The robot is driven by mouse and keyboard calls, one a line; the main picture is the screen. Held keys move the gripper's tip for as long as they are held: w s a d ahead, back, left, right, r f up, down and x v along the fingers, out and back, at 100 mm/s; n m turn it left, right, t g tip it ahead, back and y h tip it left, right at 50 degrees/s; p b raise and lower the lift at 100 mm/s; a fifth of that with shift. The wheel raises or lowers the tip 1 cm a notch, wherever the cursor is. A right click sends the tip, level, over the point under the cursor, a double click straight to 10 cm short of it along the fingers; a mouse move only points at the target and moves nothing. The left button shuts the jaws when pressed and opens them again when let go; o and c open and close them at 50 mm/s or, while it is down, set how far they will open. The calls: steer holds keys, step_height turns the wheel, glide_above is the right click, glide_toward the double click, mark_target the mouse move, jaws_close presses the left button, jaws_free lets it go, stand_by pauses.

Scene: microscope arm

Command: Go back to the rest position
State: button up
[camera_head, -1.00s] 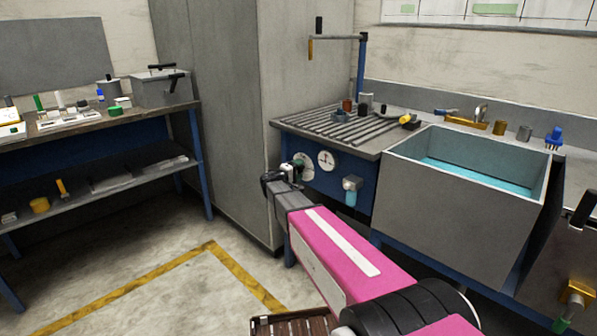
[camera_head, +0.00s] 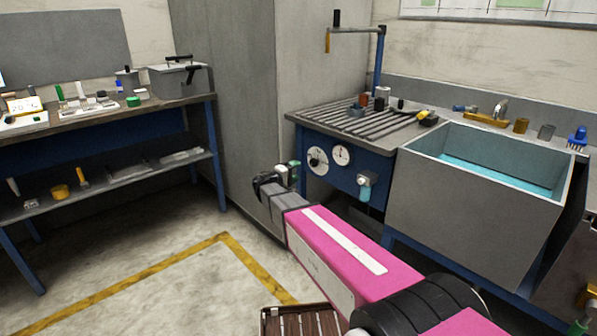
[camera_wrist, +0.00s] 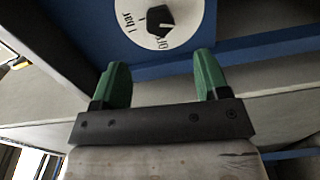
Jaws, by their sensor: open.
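My gripper (camera_wrist: 160,85) shows in the wrist view with its two green fingers spread apart and nothing between them. Beyond the fingers is a white round dial (camera_wrist: 162,18) with a black knob, on a blue panel.
A slatted bench top (camera_head: 365,125) carries small parts. A grey sink (camera_head: 470,205) with blue water stands to its right. A tall grey cabinet (camera_head: 235,100) is behind my arm. A workbench (camera_head: 120,115) is at left. Open floor (camera_head: 160,235) with yellow tape lies left of my arm.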

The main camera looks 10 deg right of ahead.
steer(key=s+d+f+m+g+y, duration=0.25)
steer(key=s+d+f+g, duration=0.2)
steer(key=s, duration=0.25)
steer(key=s+d+f+m+g+y, duration=0.1)
steer(key=s+d+f+g+y, duration=0.2)
steer(key=s+d+f, duration=0.4)
steer(key=s+a+f+m+g+y, duration=0.1)
steer(key=s+y, duration=0.3)
steer(key=s, duration=0.4)
steer(key=s+a+f+m+g+y, duration=0.1)
steer(key=s+g+y, duration=0.1)
steer(key=s+y, duration=0.3)
steer(key=s, duration=0.3)
steer(key=shift+s+a+m, duration=0.35)
steer(key=shift+s+a, duration=0.05)
